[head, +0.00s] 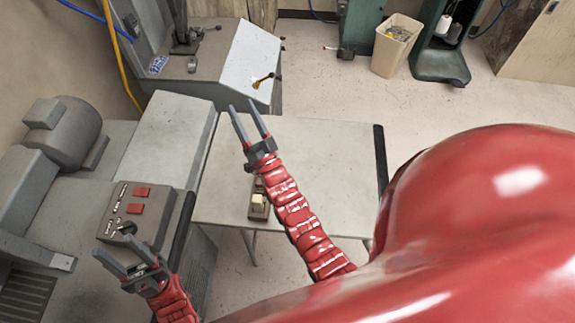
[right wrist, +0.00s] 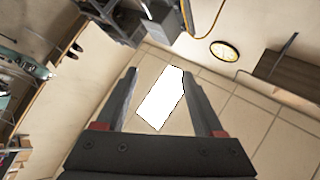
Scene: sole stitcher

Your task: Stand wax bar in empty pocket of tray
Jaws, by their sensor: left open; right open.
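A small brown tray (head: 259,214) sits on the pale table, partly hidden behind my right arm. A cream block (head: 258,201) that looks like a wax bar is in or on it; I cannot tell its pocket, and no clearly empty pocket shows. No other wax bar can be made out. My right gripper (head: 243,106) is open and empty, beyond the tray over the table's far edge. In the right wrist view its open fingers (right wrist: 160,75) have nothing between them but distant background. My left gripper (head: 113,246) is open and empty at lower left, near the control box.
The pale table (head: 325,165) is mostly clear right of my right arm. A grey control box (head: 138,212) with red buttons and machinery with a motor (head: 66,130) stand at left. A grey machine (head: 205,65) stands behind the table. A bin (head: 397,45) stands at the back.

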